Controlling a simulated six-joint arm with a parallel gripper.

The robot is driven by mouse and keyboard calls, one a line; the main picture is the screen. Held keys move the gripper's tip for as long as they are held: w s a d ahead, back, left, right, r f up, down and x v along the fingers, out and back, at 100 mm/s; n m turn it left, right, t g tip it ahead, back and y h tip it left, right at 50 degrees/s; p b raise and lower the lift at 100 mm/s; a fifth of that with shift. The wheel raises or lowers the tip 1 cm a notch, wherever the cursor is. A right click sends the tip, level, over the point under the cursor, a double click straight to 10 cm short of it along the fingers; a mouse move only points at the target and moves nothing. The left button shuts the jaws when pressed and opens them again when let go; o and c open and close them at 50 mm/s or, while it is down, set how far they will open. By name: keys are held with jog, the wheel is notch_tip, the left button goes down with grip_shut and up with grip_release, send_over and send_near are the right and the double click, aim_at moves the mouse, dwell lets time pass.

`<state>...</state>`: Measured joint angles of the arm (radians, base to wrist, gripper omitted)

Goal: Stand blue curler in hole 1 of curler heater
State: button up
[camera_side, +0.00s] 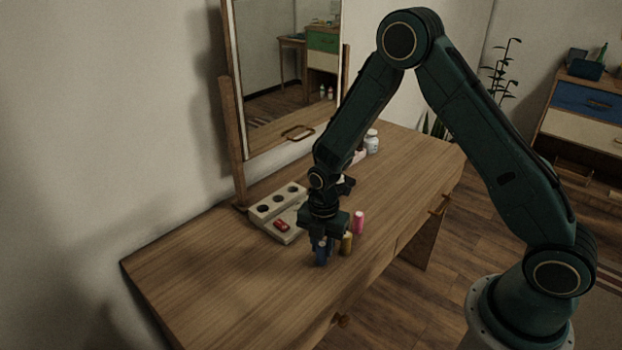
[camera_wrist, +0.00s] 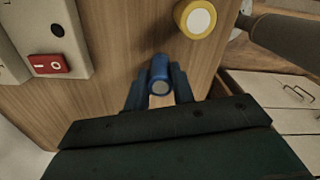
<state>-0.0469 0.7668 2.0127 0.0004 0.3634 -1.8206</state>
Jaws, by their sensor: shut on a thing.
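The blue curler (camera_side: 321,252) stands upright on the dressing table, between the fingers of my gripper (camera_side: 321,249). The curler heater (camera_side: 262,211) is a beige block behind and left of my gripper, with a row of dark round holes and a red switch (camera_side: 282,225). A corner of the heater (camera_wrist: 75,40) shows in the wrist view. I cannot read the hole numbers.
A yellow curler (camera_side: 347,243) stands close to the right of my gripper, with a pink curler (camera_side: 359,222) beyond it. A mirror (camera_side: 283,75) rises at the table's back. The table's left part (camera_side: 200,265) is clear.

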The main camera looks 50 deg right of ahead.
aim_at(321, 243)
jog(key=shift+r, duration=0.1)
notch_tip(321, 243, up, 20)
dwell(0.7)
jog(key=shift+w, duration=0.15)
dwell(0.5)
jog(key=w+f, duration=0.5)
jog(key=w, duration=0.6)
jog(key=w+f+m, duration=0.1)
jog(key=w+f, duration=0.4)
jog(key=w, duration=0.6)
jog(key=shift+d+f, duration=0.25)
jog(key=shift+d, duration=0.05)
jog(key=shift+f, duration=3.95)
jog(key=shift+f, duration=0.2)
